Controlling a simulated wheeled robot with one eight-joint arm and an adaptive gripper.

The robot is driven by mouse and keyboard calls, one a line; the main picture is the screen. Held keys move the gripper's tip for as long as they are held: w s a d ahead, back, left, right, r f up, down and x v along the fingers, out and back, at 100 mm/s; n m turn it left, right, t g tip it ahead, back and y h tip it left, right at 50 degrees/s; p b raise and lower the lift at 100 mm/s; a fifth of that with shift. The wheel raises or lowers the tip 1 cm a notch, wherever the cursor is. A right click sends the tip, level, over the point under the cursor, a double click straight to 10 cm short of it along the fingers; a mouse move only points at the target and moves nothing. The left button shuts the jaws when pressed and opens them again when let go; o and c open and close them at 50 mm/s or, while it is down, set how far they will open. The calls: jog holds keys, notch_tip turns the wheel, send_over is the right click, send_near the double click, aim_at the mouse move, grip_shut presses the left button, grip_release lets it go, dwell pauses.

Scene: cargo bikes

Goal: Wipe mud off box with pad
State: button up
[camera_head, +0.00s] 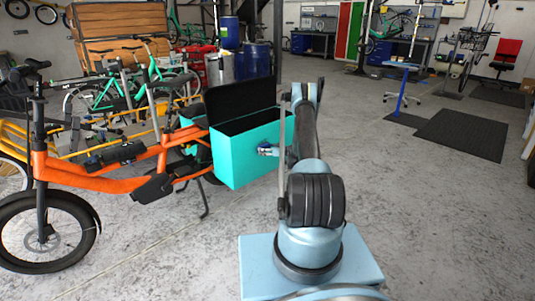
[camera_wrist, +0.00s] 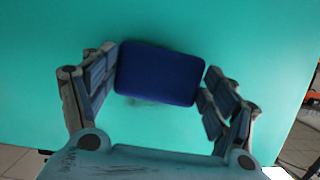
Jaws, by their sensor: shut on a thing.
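The teal cargo box (camera_head: 235,163) is mounted on the orange bike, with its black lid up. Its side panel fills most of the wrist view (camera_wrist: 60,30). My gripper (camera_wrist: 161,76) is shut on a dark blue pad (camera_wrist: 158,74), with one finger at each side of it. The pad is in front of the teal panel and looks close against it; exact contact cannot be told. A faint dark mud smear (camera_wrist: 150,102) shows just below the pad; the pad hides what is behind it. In the head view my gripper (camera_head: 267,151) is at the box's side, partly hidden by my arm.
The orange cargo bike (camera_head: 100,178) stands at the left on its kickstand. More bikes, a wooden crate (camera_head: 118,30) and blue barrels (camera_head: 256,60) are behind it. A black mat (camera_head: 462,134) lies at the right. The concrete floor around my base is mostly clear.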

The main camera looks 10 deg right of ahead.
jog(key=w+d, duration=0.4)
jog(key=d, duration=0.1)
jog(key=shift+w+d, duration=0.2)
jog(key=shift+w, duration=0.05)
dwell(0.8)
jog(key=shift+a, duration=0.1)
